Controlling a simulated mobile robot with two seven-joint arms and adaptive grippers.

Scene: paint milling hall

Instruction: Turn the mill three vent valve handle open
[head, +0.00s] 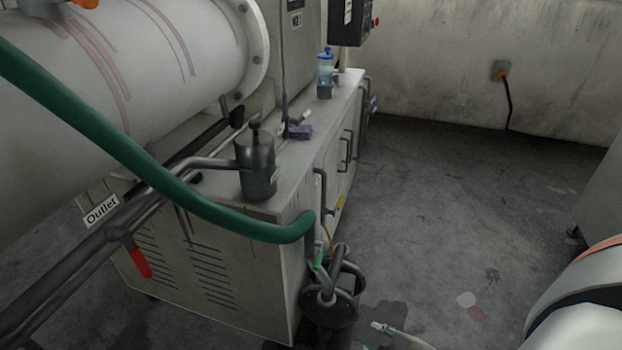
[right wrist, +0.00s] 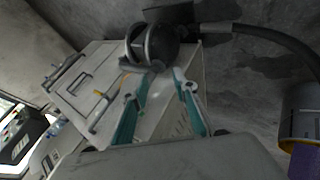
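A red valve handle (head: 137,260) hangs down below a dark pipe at the left in the head view, near a white "Outlet" label (head: 102,211). A dark metal pot (head: 257,165) with a small lever on top stands on the cabinet, with a pipe joining it. No label reading vent or mill three is legible, so I cannot tell which handle is the vent valve's. My right gripper (right wrist: 162,88) shows in the right wrist view, its two teal fingers apart with nothing visible between them. My left gripper is out of view.
A pale cabinet (head: 235,265) stands under the large white cylinder (head: 160,60). A green hose (head: 150,165) crosses in front of it. A dark round fitting (head: 328,305) is near the cabinet's corner, close to the floor. The floor (head: 440,210) to the right is mostly clear.

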